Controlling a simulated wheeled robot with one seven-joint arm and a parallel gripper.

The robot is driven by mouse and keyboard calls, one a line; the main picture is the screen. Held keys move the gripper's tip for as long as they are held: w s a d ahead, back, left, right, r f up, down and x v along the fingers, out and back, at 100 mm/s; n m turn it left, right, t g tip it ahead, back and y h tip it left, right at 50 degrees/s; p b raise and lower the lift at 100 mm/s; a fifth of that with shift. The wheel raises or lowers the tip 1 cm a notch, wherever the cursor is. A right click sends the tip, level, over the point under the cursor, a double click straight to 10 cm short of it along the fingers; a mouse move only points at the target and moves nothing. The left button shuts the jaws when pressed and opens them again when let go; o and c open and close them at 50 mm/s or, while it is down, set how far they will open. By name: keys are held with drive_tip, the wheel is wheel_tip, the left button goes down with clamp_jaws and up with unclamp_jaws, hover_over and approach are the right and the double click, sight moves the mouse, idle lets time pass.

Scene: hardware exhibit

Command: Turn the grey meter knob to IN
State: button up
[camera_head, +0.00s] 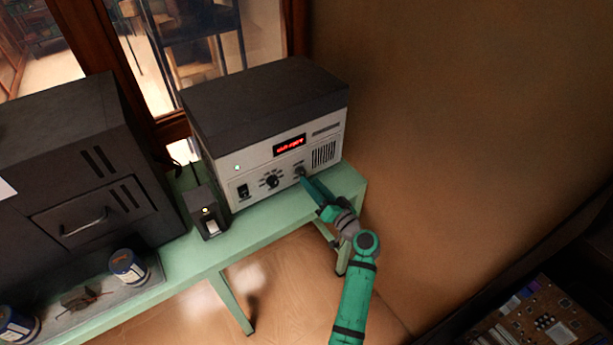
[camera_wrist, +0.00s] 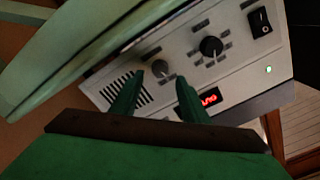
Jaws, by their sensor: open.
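The grey meter knob (camera_head: 299,170) is on the front panel of a grey meter box (camera_head: 225,166), right of a black knob (camera_head: 272,181). In the wrist view the grey knob (camera_wrist: 160,68) shows between and just beyond the fingertips of my gripper (camera_wrist: 157,82). My gripper (camera_head: 303,177) is open in front of the panel, its fingers apart on either side of the knob's line. I cannot tell whether they touch it. The labels around the knob are too small to read. A red display (camera_head: 289,144) is lit above it.
The meter stands on a green table (camera_head: 260,216). A black rocker switch (camera_head: 243,191) is at the panel's left. A large dark cabinet (camera_head: 80,170) is further left. A plain wall is at right.

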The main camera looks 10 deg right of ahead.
sight(303, 173)
drive_tip(key=shift+x, duration=2.35)
clamp_jaws()
